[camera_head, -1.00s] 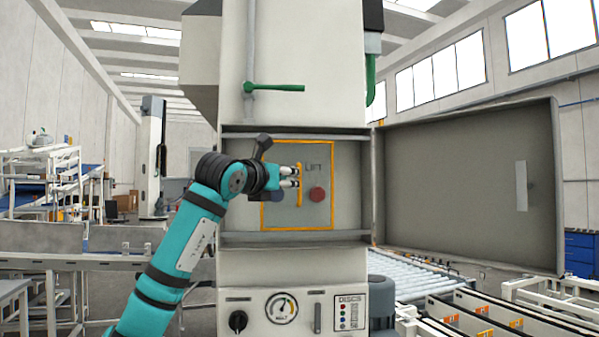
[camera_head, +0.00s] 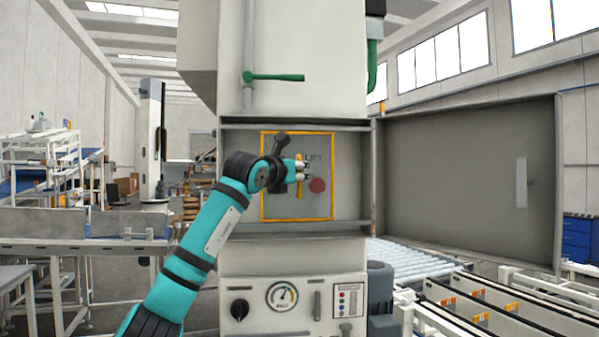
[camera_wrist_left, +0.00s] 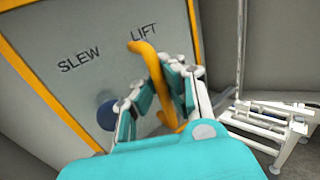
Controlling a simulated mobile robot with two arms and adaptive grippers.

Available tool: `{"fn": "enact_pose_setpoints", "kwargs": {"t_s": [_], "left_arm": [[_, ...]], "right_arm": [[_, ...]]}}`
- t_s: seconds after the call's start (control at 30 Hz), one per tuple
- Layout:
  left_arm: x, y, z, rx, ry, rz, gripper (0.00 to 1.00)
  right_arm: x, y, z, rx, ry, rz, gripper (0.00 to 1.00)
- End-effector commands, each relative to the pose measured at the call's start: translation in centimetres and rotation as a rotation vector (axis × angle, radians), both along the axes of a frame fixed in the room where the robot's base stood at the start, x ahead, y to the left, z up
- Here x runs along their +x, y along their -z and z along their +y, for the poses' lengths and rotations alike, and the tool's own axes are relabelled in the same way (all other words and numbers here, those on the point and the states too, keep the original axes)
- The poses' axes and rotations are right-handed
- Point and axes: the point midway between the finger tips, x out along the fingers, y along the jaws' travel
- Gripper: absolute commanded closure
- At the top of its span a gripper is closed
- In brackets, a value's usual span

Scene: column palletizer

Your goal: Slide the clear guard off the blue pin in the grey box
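The grey box (camera_head: 349,185) has its recess open. Inside is the clear guard (camera_head: 333,200), a pane with an orange-yellow rim and an upright orange handle (camera_head: 299,188). The handle also shows in the left wrist view (camera_wrist_left: 146,55). The blue pin (camera_wrist_left: 107,116) shows behind the pane below the word SLEW; my gripper hides it in the head view. My left gripper (camera_head: 301,169) is at the handle. In the wrist view (camera_wrist_left: 163,80) its fingers stand close on both sides of the handle; whether they press on it is unclear. My right gripper is out of view.
A red knob (camera_head: 317,185) sits right of the handle. The box's door (camera_head: 460,180) stands open to the right. A green lever (camera_head: 275,77) is above and a panel with a dial (camera_head: 282,296) below. A roller conveyor (camera_head: 415,255) lies at lower right.

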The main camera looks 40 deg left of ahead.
Motion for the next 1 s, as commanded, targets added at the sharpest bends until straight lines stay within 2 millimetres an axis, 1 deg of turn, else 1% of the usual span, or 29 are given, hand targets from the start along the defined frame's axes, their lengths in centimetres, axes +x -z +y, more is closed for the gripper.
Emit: {"fn": "enact_pose_setpoints", "kwargs": {"t_s": [0.37,0.47,0.57,0.7,0.8,0.9,1.0], "left_arm": [[0.0,0.0,0.0,-0.001,-0.001,0.001,1.0],[0.3,0.0,-0.3,-0.001,0.001,0.002,1.0],[1.6,-0.1,-1.4,-0.002,0.004,0.003,1.0],[4.0,-0.2,-3.6,-0.002,0.006,0.001,1.0],[5.3,-0.2,-4.6,-0.001,0.004,0.001,1.0],[5.9,-0.1,-5.2,-0.002,0.003,0.0,1.0],[6.0,0.0,-5.4,-0.001,0.003,0.0,1.0]], "right_arm": [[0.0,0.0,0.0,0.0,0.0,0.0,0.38],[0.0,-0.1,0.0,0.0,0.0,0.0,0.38],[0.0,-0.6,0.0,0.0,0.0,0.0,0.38],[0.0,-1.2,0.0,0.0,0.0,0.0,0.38],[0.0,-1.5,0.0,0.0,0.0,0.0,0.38],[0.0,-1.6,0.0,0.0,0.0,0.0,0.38],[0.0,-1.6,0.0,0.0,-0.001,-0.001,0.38]]}}
